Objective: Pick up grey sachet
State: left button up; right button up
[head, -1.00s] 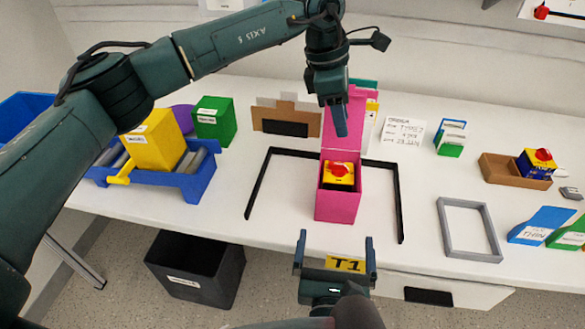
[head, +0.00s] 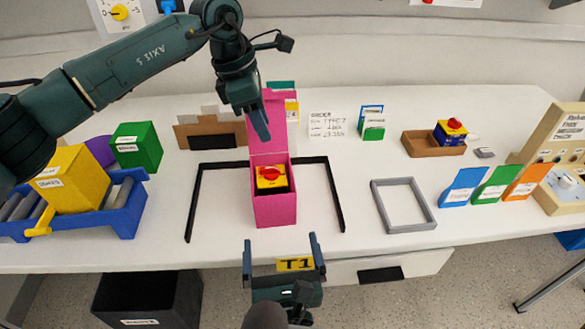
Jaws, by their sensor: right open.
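A small grey flat piece, which looks like the grey sachet (head: 485,153), lies on the white table at the right, just beside a brown tray. Both grippers are well to the left of it. My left gripper (head: 261,132) points down at the open pink box's lid; its fingers overlap in this view, so their opening is unclear. My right gripper (head: 282,245) is open and empty in front of the table's front edge, below the pink box (head: 274,208). Inside that box is a yellow block with a red rotary switch (head: 270,175).
The brown tray (head: 425,146) holds a blue and yellow switch block (head: 450,132). A grey frame (head: 428,224) and blue, green and orange card holders (head: 463,187) stand nearer the front right. A beige panel (head: 562,150) is at the far right. Black frame strips (head: 192,205) flank the pink box.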

aim_at(481, 152)
jog(key=z, duration=1.4)
